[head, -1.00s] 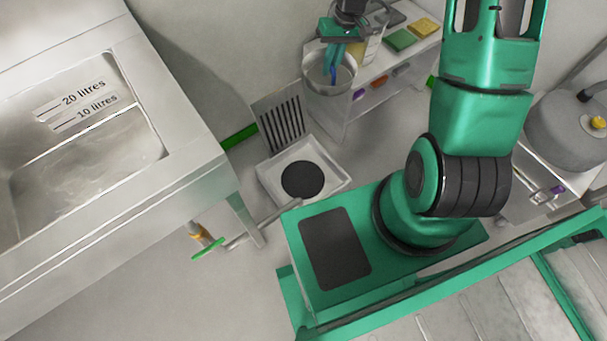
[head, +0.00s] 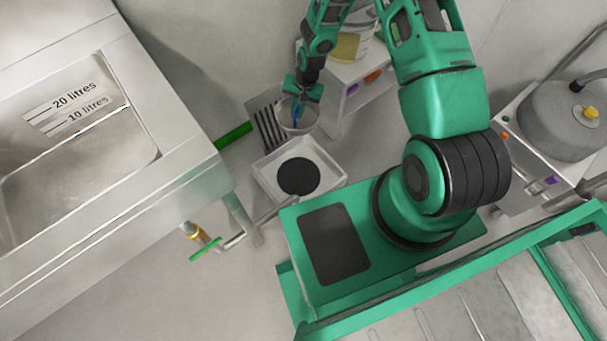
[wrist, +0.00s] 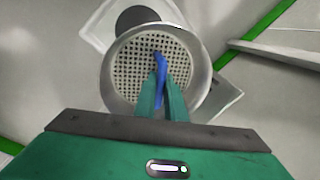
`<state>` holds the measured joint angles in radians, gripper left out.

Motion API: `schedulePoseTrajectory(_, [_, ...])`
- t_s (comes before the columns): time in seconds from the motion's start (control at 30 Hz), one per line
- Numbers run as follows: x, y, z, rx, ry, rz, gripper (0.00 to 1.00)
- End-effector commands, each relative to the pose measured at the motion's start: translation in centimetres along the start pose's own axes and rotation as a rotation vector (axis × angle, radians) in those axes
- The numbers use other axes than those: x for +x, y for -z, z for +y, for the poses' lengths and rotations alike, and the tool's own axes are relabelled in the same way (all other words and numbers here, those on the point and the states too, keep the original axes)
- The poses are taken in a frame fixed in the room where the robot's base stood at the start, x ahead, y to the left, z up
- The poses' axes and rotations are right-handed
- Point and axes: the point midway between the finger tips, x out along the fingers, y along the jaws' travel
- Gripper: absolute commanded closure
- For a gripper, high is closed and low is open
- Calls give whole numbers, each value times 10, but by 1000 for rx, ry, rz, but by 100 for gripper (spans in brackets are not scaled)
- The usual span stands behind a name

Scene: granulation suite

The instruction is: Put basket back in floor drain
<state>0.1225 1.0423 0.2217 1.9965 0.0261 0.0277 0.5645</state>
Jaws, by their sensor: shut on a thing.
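The basket (head: 301,121) is a round pale metal cup with a blue handle. The wrist view shows its perforated bottom (wrist: 138,72) from above. My gripper (head: 299,98) is shut on the blue handle, and its green fingers also show in the wrist view (wrist: 165,94). The basket looks held in the air and roughly upright. The floor drain (head: 267,180) is a pale square tray with a dark round opening (head: 298,176). In the head view the basket is just beyond the drain's far edge. In the wrist view it overlaps the drain (wrist: 97,27), leaving part of the opening visible.
A slotted grate (head: 264,124) leans at the wall behind the drain, partly covered by the basket. A white shelf unit (head: 352,95) stands to the right. A steel sink (head: 170,150) is at left, with a green-handled valve (head: 205,249) below. Floor between is clear.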

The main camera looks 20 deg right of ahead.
Motion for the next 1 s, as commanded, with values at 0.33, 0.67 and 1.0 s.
schedulePoseTrajectory(0.33, [138, -55, 24, 310, -8, 59, 100])
schedulePoseTrajectory(0.67, [237, -116, 68, 558, 11, 125, 100])
schedulePoseTrajectory(1.0, [273, -136, 90, 656, 31, 153, 100])
